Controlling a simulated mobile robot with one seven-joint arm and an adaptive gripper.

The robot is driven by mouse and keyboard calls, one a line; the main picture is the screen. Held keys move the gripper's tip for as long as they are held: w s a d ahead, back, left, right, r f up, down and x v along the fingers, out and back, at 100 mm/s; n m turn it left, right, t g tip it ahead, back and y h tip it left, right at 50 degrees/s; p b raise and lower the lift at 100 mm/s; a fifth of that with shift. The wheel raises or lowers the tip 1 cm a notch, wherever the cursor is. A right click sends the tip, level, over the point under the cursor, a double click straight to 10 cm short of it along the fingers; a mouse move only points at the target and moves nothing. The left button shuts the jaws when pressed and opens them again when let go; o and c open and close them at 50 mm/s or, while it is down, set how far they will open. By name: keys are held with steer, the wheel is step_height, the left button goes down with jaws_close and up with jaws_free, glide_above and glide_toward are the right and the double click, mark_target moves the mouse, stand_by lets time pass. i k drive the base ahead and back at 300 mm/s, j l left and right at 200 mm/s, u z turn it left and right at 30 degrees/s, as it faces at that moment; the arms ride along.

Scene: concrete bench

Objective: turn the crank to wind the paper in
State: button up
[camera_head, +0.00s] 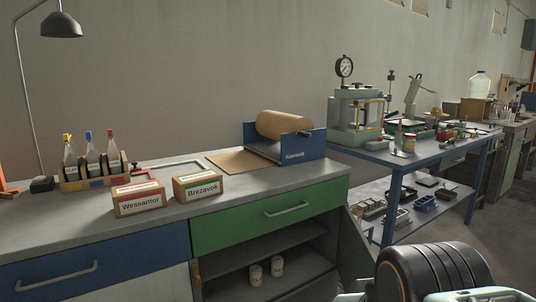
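A brown paper roll (282,124) sits in a blue holder (303,148) on the bench, left of the blue table. A flat brown sheet of paper (238,161) lies on the benchtop at the left of the holder, reaching toward the roll. A small dark handle (304,133), apparently the crank, shows at the top of the holder's front plate; its exact shape is too small to tell. My gripper is not in view; only part of my arm shows at the bottom right, well apart from the holder.
Two labelled boxes, Wessantor (139,204) and Brezavok (197,190), stand on the bench (90,228) left of the holder. A bottle rack (92,182) and lamp (62,25) stand farther left. A blue table (400,160) with a press (357,112) is at right.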

mark_target(269, 123)
steer(key=i+z, duration=0.15)
steer(key=z, duration=0.2)
steer(key=i+j+z, duration=0.1)
steer(key=z, duration=0.25)
steer(key=i+j+z, duration=0.15)
steer(key=z, duration=0.2)
steer(key=i+j+z, duration=0.15)
steer(key=j, duration=0.2)
steer(key=i+j+z, duration=0.15)
steer(key=j, duration=0.25)
steer(key=i, duration=0.1)
